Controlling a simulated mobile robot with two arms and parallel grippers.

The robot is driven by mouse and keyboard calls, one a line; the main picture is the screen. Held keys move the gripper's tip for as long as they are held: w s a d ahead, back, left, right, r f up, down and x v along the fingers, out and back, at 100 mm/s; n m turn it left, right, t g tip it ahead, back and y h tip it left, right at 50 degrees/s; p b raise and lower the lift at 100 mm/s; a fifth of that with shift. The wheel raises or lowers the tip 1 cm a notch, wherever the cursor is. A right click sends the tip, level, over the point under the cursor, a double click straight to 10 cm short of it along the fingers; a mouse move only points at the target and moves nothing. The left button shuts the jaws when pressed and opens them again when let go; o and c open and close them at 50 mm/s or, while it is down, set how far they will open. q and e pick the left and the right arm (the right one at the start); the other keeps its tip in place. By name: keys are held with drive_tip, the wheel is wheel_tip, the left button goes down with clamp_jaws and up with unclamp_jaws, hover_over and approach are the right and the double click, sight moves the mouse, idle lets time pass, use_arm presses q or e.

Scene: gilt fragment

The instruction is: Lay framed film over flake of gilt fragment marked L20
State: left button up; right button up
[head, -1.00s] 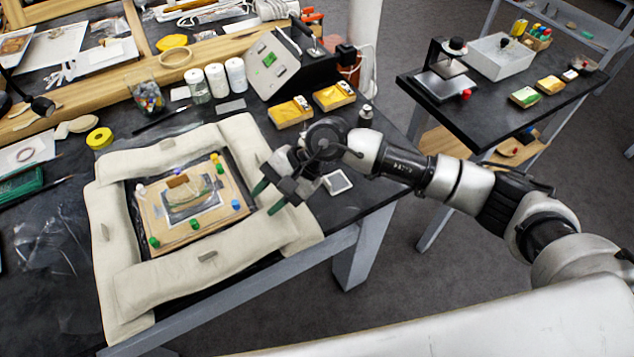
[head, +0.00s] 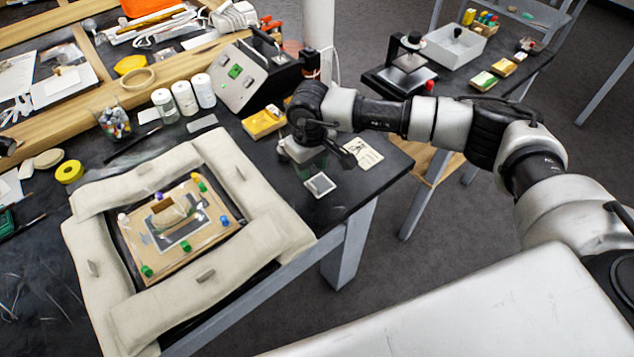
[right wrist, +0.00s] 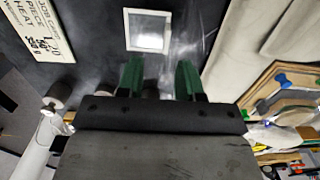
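The framed film (head: 320,184), a small square with a pale frame, lies flat on the black bench near its right corner. It also shows in the right wrist view (right wrist: 147,12), just beyond the fingertips. My right gripper (head: 308,167) is by the film; its green fingers (right wrist: 160,78) are apart with nothing between them. The gilt fragment (head: 170,217) sits on a wooden board (head: 150,250) with coloured pins, inside a ring of cream cushions. Its flakes and their marks are too small to read. My left gripper is not in view.
A printed card (head: 362,152) lies behind the film; in the right wrist view (right wrist: 50,28) it reads "L20" among other words. A yellow block (head: 263,122) and a grey control box (head: 240,80) stand behind the gripper. The bench edge is close by.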

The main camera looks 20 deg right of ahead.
sight(310, 183)
drive_tip(key=f, duration=0.1)
drive_tip(key=f+p, duration=0.1)
drive_tip(key=f, duration=0.1)
drive_tip(key=shift+s+a+f+p, duration=0.25)
drive_tip(key=shift+s+f+p, duration=0.05)
drive_tip(key=shift+f+p, duration=0.1)
drive_tip(key=shift+f, duration=0.6)
clamp_jaws()
